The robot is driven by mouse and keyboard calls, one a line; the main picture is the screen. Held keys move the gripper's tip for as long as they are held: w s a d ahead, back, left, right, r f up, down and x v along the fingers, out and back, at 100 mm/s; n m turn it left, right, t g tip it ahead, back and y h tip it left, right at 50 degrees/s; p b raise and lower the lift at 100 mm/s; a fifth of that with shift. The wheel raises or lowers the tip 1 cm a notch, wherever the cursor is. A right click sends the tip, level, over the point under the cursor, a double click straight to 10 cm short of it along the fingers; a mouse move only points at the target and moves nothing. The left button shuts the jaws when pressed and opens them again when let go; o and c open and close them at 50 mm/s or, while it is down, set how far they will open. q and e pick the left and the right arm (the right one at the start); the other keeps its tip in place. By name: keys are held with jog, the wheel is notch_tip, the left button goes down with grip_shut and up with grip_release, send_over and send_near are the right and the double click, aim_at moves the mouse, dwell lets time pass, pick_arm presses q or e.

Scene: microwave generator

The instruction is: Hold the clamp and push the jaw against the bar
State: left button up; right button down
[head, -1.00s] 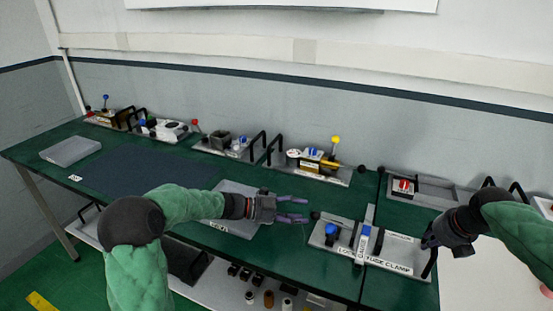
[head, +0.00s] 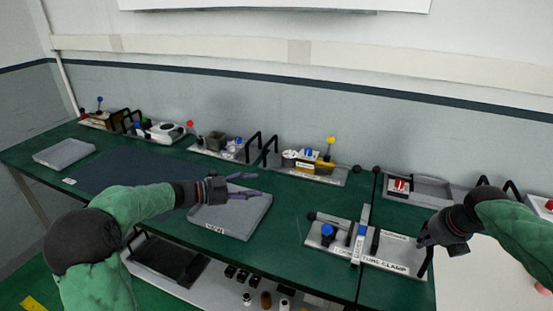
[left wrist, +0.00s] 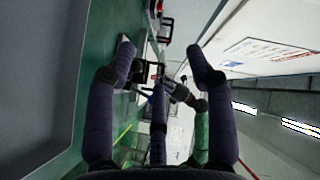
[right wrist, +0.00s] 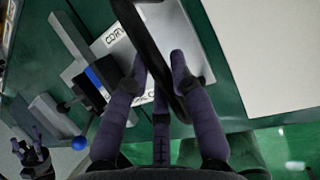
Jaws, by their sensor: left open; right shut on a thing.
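The tube clamp is a grey plate (head: 398,267) at the right of the green table, labelled "TUBE CLAMP". It carries a blue knob (head: 327,230), a small block with a blue part (right wrist: 95,77), and a long grey bar (head: 363,222) crossing it. A black handle (head: 424,262) rises at its right end. My right gripper (head: 424,241) is shut on this handle, which runs between its fingers in the right wrist view (right wrist: 160,65). My left gripper (head: 260,185) is open and empty, above a grey tray and left of the clamp. Its spread fingers show in the left wrist view (left wrist: 160,52).
The grey tray (head: 230,220) lies left of the clamp. Several fixtures with black handles and coloured knobs, including a yellow one (head: 330,141), line the table's back. A red-buttoned plate (head: 400,186) stands behind the clamp. A dark mat (head: 130,170) lies bare at left.

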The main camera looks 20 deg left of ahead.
pick_arm(q)
jog(key=w+a+r+n+t+y, duration=0.1)
jog(key=a+r+n+t+y, duration=0.2)
jog(key=a+r, duration=0.3)
jog(key=a+t, duration=0.1)
jog(key=a, duration=0.1)
jog(key=shift+w+a+r+n, duration=0.25)
jog(key=shift+a+r+n, duration=0.05)
jog(key=shift+a+n, duration=0.1)
jog(key=n+g+h, duration=0.5)
jog(key=n+g, duration=0.7)
jog(key=n, duration=2.4)
send_near(308, 214)
jog(key=x, duration=1)
jog(key=shift+f, duration=0.2)
